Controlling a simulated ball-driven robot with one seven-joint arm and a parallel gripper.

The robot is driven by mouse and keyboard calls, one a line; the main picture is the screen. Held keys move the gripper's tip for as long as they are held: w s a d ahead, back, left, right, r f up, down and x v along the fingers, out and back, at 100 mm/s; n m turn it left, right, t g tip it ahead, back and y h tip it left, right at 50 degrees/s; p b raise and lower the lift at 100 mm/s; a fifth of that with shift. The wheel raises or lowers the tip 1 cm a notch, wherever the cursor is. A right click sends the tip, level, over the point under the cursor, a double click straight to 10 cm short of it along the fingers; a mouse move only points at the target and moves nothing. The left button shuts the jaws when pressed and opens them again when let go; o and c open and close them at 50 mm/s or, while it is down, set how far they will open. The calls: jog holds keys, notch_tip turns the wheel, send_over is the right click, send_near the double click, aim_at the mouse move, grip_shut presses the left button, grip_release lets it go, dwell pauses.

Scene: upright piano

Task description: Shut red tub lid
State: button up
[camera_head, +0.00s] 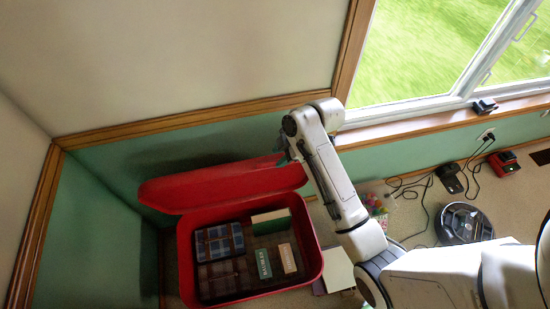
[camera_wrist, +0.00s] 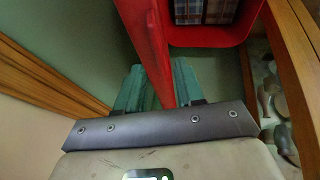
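The red tub (camera_head: 314,256) stands on the floor against the green wall. Its red lid (camera_head: 215,187) is open, tilted up at the back along the wall side. My gripper (camera_head: 283,150) is at the right end of the raised lid, partly hidden by my arm. In the wrist view, the teal fingers of my gripper (camera_wrist: 158,88) lie on both sides of the lid's red edge (camera_wrist: 152,45), close against it, and look shut on it. The tub's rim also shows at the top of the wrist view (camera_wrist: 212,37).
Plaid boxes (camera_head: 219,241) and books (camera_head: 276,262) lie inside the tub, below its rim. A window sill (camera_head: 420,128) runs above the green wall. On the floor at right are a robot vacuum (camera_head: 463,224), cables and chargers (camera_head: 450,177), and a bag of colourful pieces (camera_head: 375,204).

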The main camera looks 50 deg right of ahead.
aim_at(274, 161)
jog(key=shift+x, duration=2.1)
grip_shut()
